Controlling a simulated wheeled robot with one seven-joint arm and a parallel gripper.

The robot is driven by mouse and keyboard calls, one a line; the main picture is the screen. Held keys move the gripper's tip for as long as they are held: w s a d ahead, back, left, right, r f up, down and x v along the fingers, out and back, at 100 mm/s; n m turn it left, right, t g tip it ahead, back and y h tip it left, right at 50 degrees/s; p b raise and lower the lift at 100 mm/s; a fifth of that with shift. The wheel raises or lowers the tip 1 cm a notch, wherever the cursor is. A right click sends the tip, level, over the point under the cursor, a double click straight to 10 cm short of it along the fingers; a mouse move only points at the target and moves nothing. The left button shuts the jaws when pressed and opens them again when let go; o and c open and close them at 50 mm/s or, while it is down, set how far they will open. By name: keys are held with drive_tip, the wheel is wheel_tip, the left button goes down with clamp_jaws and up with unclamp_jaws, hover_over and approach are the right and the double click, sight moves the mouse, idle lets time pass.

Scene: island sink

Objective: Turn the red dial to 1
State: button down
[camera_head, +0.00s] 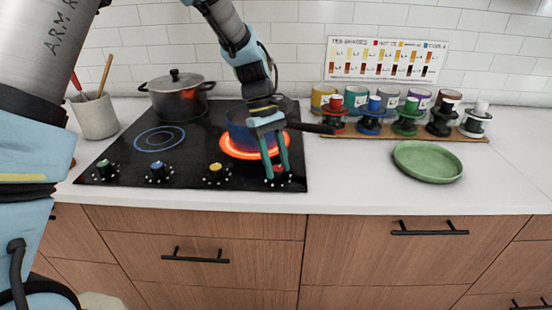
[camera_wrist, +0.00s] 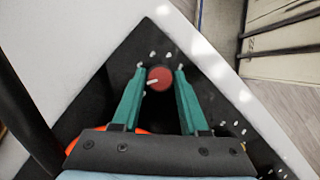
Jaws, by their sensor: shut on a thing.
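The red dial (camera_wrist: 160,78) sits near the corner of the black cooktop, with white dots around it and a pale pointer mark on its left side. In the head view the red dial (camera_head: 279,169) is partly hidden by my fingers at the cooktop's front right. My gripper (camera_head: 277,174) reaches down onto it from above. In the wrist view my gripper's teal fingers (camera_wrist: 159,76) stand on either side of the dial and are shut on it. The numbers around the dial are too small to read.
A blue pan (camera_head: 240,128) sits on the glowing front right burner (camera_head: 228,150), close behind my gripper. Green (camera_head: 103,169), blue (camera_head: 158,171) and yellow (camera_head: 215,172) dials line the front edge to the left. A green plate (camera_head: 428,162) lies on the right counter.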

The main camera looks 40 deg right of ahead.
drive_tip(key=shift+m+y+p, duration=0.35)
drive_tip(key=shift+m+y, duration=0.05)
drive_tip(key=shift+m, duration=0.6)
drive_tip(key=shift+c, duration=2.2)
unclamp_jaws()
drive_tip(key=b+v, duration=0.2)
drive_tip(key=v, duration=0.9)
drive_tip(key=shift+s+d, duration=0.1)
